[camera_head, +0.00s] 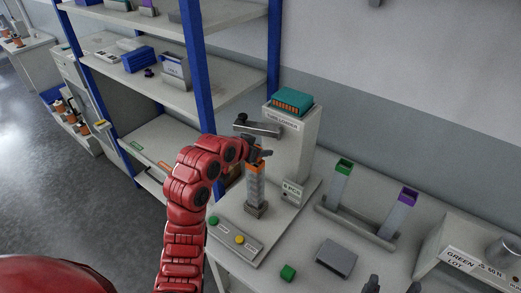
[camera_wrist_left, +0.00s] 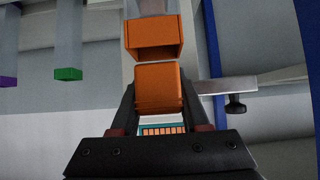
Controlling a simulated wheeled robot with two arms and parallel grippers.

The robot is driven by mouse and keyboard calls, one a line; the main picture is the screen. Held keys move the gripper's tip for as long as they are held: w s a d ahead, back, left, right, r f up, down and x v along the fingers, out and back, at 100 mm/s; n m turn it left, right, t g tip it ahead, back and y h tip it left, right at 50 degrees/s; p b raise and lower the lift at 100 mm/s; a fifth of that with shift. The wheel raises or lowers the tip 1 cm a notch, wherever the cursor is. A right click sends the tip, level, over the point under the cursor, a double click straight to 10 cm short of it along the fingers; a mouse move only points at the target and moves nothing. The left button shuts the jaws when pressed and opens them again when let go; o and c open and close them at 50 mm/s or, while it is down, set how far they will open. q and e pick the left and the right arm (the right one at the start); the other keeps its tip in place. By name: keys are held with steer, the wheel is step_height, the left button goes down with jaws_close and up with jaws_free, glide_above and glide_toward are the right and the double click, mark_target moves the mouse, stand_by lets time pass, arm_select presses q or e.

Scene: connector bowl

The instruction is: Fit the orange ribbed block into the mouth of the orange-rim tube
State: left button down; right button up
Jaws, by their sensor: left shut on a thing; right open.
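The orange ribbed block (camera_wrist_left: 158,88) sits between the fingers of my left gripper (camera_wrist_left: 158,112), which is shut on it. In the left wrist view, the open mouth of the orange-rim tube (camera_wrist_left: 154,40) lies just beyond the block. The block looks outside the mouth, with a narrow gap or touching; I cannot tell which. In the head view, the grey tube with its orange rim (camera_head: 255,184) stands upright on the machine base, and my left gripper (camera_head: 259,154) is right above it, mostly hiding the block. My right gripper (camera_head: 391,288) is open at the bottom edge, only its fingertips showing.
The tube loader column (camera_head: 293,140) stands just behind the tube, with a grey arm (camera_head: 257,128) beside my left gripper. Green-rim (camera_head: 341,180) and purple-rim (camera_head: 399,212) tubes stand in a rack at right.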

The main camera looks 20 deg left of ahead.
arm_select(q)
steer(key=shift+f+b, duration=0.9)
steer(key=shift+f, duration=0.25)
steer(key=shift+c, duration=1.6)
jaws_free()
step_height(320, 180, up, 3)
steer(key=b, duration=0.2)
glide_above(251, 170)
steer(key=shift+w, duration=0.2)
steer(key=v, duration=1.2)
steer(key=shift+d+f, duration=0.1)
